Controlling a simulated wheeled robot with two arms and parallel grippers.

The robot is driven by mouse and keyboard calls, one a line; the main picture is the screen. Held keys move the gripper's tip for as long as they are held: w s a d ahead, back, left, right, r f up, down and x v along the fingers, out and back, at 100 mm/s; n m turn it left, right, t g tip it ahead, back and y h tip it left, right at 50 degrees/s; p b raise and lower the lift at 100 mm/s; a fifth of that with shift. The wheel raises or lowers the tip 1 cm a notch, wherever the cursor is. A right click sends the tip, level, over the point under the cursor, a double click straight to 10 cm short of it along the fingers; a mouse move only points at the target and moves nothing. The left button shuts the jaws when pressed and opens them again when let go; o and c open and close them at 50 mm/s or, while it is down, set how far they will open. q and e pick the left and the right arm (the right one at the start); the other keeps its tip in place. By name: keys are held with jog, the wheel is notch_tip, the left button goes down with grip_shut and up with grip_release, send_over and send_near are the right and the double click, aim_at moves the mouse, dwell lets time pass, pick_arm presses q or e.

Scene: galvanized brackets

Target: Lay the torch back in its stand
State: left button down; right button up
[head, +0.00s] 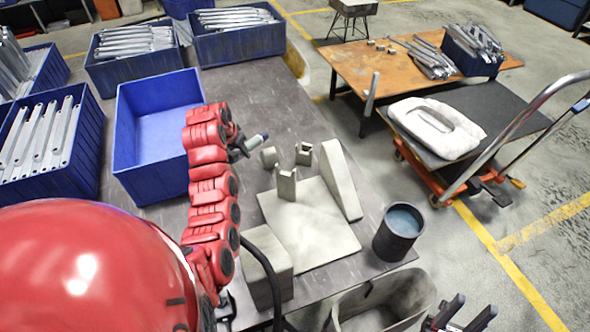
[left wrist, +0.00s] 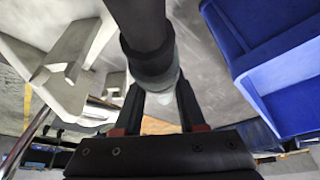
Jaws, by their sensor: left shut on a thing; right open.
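The torch (head: 257,140) shows only a small part in the head view, at my left gripper (head: 240,146), above the workbench. In the left wrist view the torch (left wrist: 150,60) is a dark cylinder with a pale grey section, and it lies between the two fingers of my left gripper (left wrist: 160,105), which are shut on it. The stand has two grey notched uprights, a near one (head: 286,184) and a far one (head: 304,154), to the right of the gripper. Both notches look empty. My right gripper (head: 460,315) is open and empty at the bottom right.
A pale plate (head: 325,235), a grey wedge (head: 341,180), a grey block (head: 268,272) and a dark cup (head: 398,232) are beside the stand. An empty blue bin (head: 135,150) stands left of my left arm. A dark hose (head: 262,255) curves near the block.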

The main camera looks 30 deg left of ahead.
pick_arm(q)
jog(key=w+d+f+p, duration=0.2)
jog(key=w+d+p, duration=0.1)
jog(key=d, duration=0.4)
jog(key=w+d+f+p, duration=0.2)
jog(key=w+d+p, duration=0.1)
jog(key=d+p, duration=0.2)
jog(key=shift+w+d+f, duration=0.15)
jog(key=shift+w+d, duration=0.05)
jog(key=shift+d, duration=0.95)
jog(key=c, duration=0.5)
grip_release()
jog(key=shift+f, duration=0.1)
